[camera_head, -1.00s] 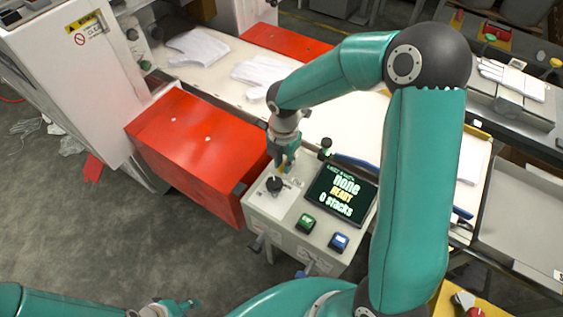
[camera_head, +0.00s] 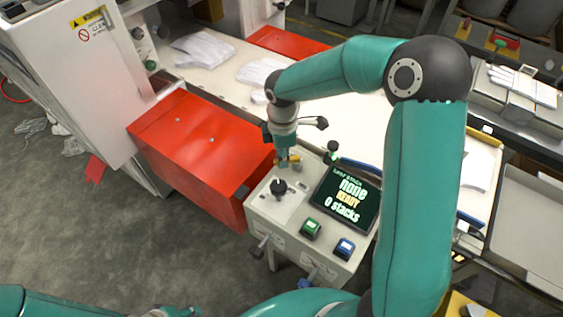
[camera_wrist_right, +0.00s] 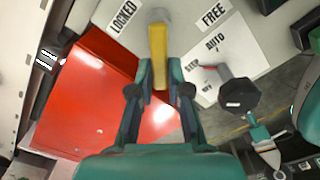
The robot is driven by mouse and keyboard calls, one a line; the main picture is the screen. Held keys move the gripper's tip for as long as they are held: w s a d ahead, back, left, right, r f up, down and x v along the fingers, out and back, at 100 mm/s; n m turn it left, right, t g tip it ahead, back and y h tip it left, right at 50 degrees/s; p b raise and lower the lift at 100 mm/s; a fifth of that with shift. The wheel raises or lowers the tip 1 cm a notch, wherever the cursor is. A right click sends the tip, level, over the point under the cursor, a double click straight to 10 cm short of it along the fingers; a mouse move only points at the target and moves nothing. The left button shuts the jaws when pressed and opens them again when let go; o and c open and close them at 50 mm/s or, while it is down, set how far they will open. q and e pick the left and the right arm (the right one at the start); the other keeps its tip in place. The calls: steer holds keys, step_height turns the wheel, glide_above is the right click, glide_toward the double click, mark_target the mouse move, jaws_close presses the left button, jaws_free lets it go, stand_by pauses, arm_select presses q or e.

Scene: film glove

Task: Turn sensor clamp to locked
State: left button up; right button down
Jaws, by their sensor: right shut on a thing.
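The sensor clamp's yellow lever (camera_wrist_right: 157,55) runs from a grey pivot down between my right fingers in the right wrist view. The pivot sits between a LOCKED label (camera_wrist_right: 123,17) on the left and a FREE label (camera_wrist_right: 214,13) on the right. My right gripper (camera_wrist_right: 159,92) is shut on the lever. In the head view my right gripper (camera_head: 285,160) is over the back left of the grey control box (camera_head: 262,215), with a bit of the yellow lever (camera_head: 294,160) beside it. My left gripper (camera_head: 180,311) is at the bottom edge, mostly cut off.
A black selector knob (camera_head: 278,187) stands close in front of the clamp. Green (camera_head: 311,229) and blue (camera_head: 344,247) buttons are in front. A red box (camera_head: 200,150) is left; white gloves (camera_head: 203,48) lie behind.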

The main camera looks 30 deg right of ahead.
steer(key=m, duration=0.2)
steer(key=w+d+m+b, duration=0.1)
steer(key=m, duration=0.1)
steer(key=shift+d+f+m, duration=0.1)
steer(key=shift+m, duration=0.2)
steer(key=shift+w+d+m+b, duration=0.15)
steer(key=shift+d+m+b, duration=0.05)
steer(key=shift+m, duration=0.55)
steer(key=shift+w+d+m+b, duration=0.1)
steer(key=shift+d+m+b, duration=0.1)
steer(key=shift+m, duration=0.6)
steer(key=shift+w+d+m+b, duration=0.15)
steer(key=shift+m+b, duration=0.05)
steer(key=shift+m, duration=0.55)
steer(key=c, duration=1.1)
jaws_free()
steer(key=shift+w+r, duration=0.1)
steer(key=shift+r, duration=0.1)
